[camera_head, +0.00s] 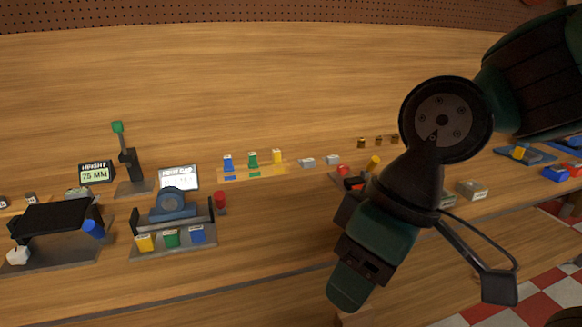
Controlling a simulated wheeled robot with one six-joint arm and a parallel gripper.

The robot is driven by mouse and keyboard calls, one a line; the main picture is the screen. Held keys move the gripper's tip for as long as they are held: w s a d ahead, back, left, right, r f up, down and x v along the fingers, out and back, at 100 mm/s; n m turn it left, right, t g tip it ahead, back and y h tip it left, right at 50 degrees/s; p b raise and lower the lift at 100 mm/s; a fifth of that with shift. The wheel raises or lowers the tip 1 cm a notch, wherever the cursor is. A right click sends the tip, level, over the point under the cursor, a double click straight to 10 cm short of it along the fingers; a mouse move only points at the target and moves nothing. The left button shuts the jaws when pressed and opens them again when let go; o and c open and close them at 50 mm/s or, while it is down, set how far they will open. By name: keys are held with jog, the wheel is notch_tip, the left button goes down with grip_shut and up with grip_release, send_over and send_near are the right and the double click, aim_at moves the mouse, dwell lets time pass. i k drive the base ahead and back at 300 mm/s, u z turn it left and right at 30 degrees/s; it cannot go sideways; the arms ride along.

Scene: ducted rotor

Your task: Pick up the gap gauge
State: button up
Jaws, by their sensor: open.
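I cannot tell for sure which thing is the gap gauge. A small white sign (178,177) whose blurred text seems to include "GAP" stands at left centre, behind a grey fixture (172,251) with a blue round part. Blue (228,164), green (253,160) and yellow (277,157) upright pieces stand in a row on a light strip to its right. My gripper (420,280) is only partly visible at right centre, over the bench front. A dark finger-like part sticks out at its lower right; the rest is hidden by my wrist. Nothing is seen held.
A post with a green top (118,128) and a "25 MM" display (96,172) stand at left. A black-topped fixture (50,220) is at front left. Small grey blocks (472,189) and red and yellow parts sit around my arm. The bench (290,230) has clear wood at front centre.

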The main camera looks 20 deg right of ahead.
aim_at(252, 158)
jog(key=z, duration=0.6)
jog(key=i, duration=1.15)
jog(key=u, duration=0.55)
jog(key=i, duration=0.5)
jog(key=u, duration=0.5)
jog(key=k, duration=0.5)
jog(key=z, duration=1.1)
jog(key=i, duration=0.5)
jog(key=u, duration=1.15)
